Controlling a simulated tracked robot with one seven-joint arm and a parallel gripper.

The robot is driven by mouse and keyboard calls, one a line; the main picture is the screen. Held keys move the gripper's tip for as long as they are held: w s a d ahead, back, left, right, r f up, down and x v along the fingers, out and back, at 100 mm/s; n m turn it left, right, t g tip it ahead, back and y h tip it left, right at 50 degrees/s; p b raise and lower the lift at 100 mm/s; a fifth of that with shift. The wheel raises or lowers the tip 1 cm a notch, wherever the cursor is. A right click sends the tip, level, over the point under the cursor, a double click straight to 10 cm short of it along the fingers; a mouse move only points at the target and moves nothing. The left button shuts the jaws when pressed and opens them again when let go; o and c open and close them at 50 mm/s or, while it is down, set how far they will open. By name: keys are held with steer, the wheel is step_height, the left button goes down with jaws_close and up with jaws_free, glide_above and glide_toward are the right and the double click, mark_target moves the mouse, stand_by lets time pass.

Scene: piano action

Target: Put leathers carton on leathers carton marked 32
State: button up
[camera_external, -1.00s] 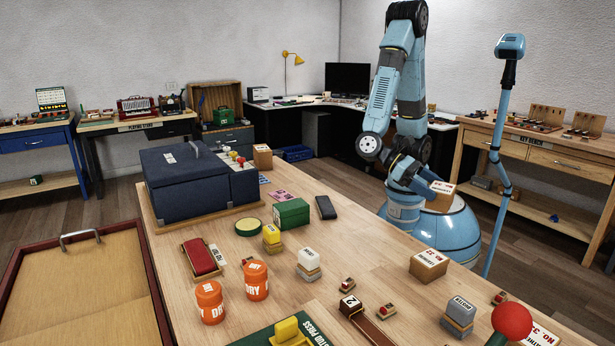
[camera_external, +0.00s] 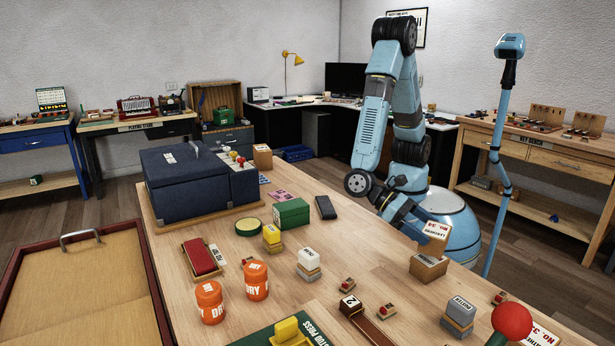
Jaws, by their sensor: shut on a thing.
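My gripper (camera_external: 421,229) is shut on a small brown leathers carton (camera_external: 433,242) with a white top label. The carton is tilted in the view, its label facing the camera. The other leathers carton (camera_external: 428,268) stands on the right part of the wooden table, directly below the held one in the picture. The held carton covers most of its top and label, so its number cannot be read now. I cannot tell whether the two cartons touch.
A white block (camera_external: 309,260) and two orange tubs (camera_external: 256,281) stand further left.

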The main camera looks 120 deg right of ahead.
steer(key=shift+f, duration=1.55)
steer(key=o, duration=0.7)
steer(key=shift+f, duration=0.1)
steer(key=v, duration=1.2)
steer(key=shift+w, duration=0.15)
steer(key=s+d+r+n+t+h, duration=0.3)
steer(key=s+d+r+n+h, duration=0.1)
steer(key=s+d+r, duration=0.2)
steer(key=s+d+r+n+t+h, duration=0.4)
steer(key=s+d+r+n, duration=0.1)
steer(key=d+r, duration=0.4)
steer(key=s+d+r+n+t+h, duration=0.3)
steer(key=s+d+r, duration=0.4)
steer(key=d, duration=0.3)
steer(key=shift+d+r+n+t+h, duration=0.2)
steer(key=shift+d+n+t+h, duration=0.1)
steer(key=shift+n+h, duration=0.5)
